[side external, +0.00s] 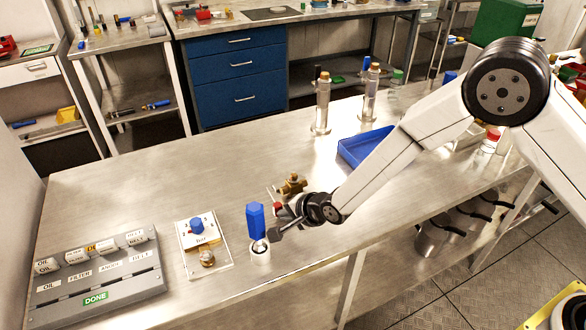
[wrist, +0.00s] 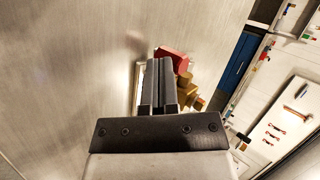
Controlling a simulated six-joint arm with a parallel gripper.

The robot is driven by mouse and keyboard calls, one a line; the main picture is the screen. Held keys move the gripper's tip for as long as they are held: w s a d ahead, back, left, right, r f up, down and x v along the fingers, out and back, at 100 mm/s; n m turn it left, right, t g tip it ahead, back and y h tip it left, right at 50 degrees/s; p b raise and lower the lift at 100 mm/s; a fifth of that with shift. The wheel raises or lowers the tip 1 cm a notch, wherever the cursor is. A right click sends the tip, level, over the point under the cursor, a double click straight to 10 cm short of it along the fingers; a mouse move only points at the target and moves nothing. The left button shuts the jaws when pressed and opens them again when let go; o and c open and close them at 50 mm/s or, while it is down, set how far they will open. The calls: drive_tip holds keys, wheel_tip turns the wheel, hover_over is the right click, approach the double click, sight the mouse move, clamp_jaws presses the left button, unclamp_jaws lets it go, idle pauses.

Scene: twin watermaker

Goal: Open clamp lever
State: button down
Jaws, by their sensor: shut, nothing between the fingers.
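A brass fitting (side external: 292,185) with a red part (side external: 278,208) stands on the steel bench, just left of my wrist in the side view. I cannot tell for certain which part is the clamp lever. In the wrist view the red part (wrist: 172,62) and brass pieces (wrist: 190,92) show just beyond and right of my fingers, partly hidden by them. My gripper (side external: 273,234) is shut and empty, low over the bench beside a blue hexagonal handle (side external: 256,220) on a small pale base. Its fingers (wrist: 160,65) lie together in the wrist view. I cannot tell whether they touch anything.
Left of the handle are a white plate (side external: 207,262) with a blue knob and a grey labelled board (side external: 95,280). The bench's back left is bare.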

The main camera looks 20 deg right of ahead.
drive_tip(key=shift+s, duration=0.15)
drive_tip(key=shift+s+d, duration=0.15)
drive_tip(key=shift+s, duration=0.6)
drive_tip(key=s, duration=0.2)
drive_tip(key=shift+s+d+r, duration=0.2)
drive_tip(key=shift+s+r, duration=0.05)
drive_tip(key=shift+s, duration=0.05)
drive_tip(key=a+v, duration=0.1)
drive_tip(key=v, duration=0.8)
drive_tip(key=shift+s+a, duration=0.25)
drive_tip(key=shift+s, duration=0.2)
